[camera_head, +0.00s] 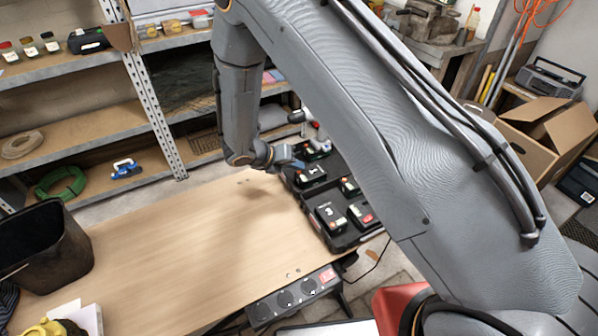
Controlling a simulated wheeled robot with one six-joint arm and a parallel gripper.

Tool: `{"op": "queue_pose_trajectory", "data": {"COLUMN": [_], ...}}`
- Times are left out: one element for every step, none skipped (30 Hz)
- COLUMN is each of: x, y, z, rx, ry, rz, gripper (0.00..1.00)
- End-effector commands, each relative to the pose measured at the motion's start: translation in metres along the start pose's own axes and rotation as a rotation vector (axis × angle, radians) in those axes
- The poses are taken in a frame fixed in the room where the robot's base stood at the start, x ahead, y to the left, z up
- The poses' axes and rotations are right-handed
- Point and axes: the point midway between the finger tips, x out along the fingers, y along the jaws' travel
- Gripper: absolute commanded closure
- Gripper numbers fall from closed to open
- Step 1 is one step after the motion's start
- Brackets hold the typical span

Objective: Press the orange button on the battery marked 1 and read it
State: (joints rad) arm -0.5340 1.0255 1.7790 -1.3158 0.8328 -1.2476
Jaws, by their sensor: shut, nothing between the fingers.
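A black tray (341,239) at the right end of the wooden workbench holds several dark batteries. The front left battery (328,222) bears a 3. Beside it is a battery with a red patch (363,214), and another battery (348,186) lies behind, partly covered by my arm. A battery (311,174) at the tray's left side is close to my gripper (297,164). Its mark is too small to read, so I cannot tell which battery is marked 1. No orange button is clear. My gripper is shut and empty, low over the tray's left edge; I cannot tell if it touches anything.
The workbench (170,240) is mostly bare left of the tray. A black bin (45,250) stands at its left end. A power strip (290,295) is at the front edge. Shelves stand behind; a cardboard box (545,135) is at the right.

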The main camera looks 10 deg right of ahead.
Motion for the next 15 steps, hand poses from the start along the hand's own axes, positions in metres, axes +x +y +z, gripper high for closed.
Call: {"op": "queue_pose_trajectory", "data": {"x": [0.0006,0.0009,0.0012,0.0014,0.0017,0.0020,0.0022,0.0024,0.0027,0.0030,0.0032,0.0035,0.0037,0.0040,0.0043], "y": [0.0004,0.0006,0.0008,0.0010,0.0012,0.0014,0.0016,0.0017,0.0020,0.0021,0.0023,0.0025,0.0027,0.0028,0.0031], "z": [-0.0005,-0.0006,-0.0009,-0.0011,-0.0012,-0.0015,-0.0016,-0.0018,-0.0020,-0.0022,-0.0024,-0.0026,-0.0028,-0.0030,-0.0032], "rx": [0.000,0.000,0.000,0.000,0.000,-0.001,-0.001,-0.001,-0.001,-0.001,-0.001,-0.001,-0.001,-0.001,-0.001], "ry": [0.000,0.000,0.000,0.000,0.000,0.000,0.000,0.000,0.000,0.000,0.000,0.000,0.000,0.000,0.000], "rz": [0.000,0.000,0.000,0.000,0.000,0.000,0.000,0.000,0.000,0.000,0.000,0.000,0.000,0.000,0.000], "gripper": [1.00,1.00,1.00,1.00,1.00,1.00,1.00,1.00,1.00,1.00,1.00,1.00,1.00,1.00,1.00]}}
